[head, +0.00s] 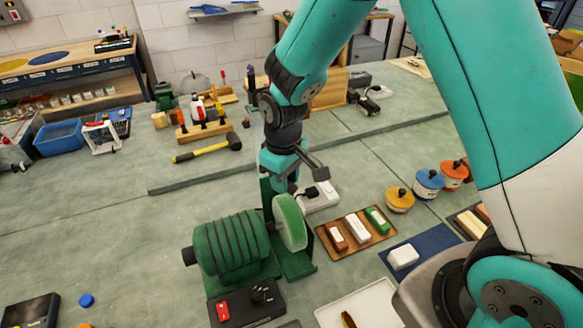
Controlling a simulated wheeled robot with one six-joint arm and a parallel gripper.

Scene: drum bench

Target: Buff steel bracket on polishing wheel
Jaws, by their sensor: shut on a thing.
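The polishing wheel (290,223) is a pale green disc on the right end of a green ribbed motor (232,243) on the bench. My gripper (314,166) is above and slightly right of the wheel's top, apart from it in the picture. It is shut on a small grey piece, apparently the steel bracket, which I cannot clearly tell from the dark fingers.
A wooden tray (356,246) with several compound bars is right of the wheel. A white block lies on a blue mat (425,240). Lidded pots (400,200) stand farther right. A yellow-handled hammer (207,148) lies behind left. The left bench is largely clear.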

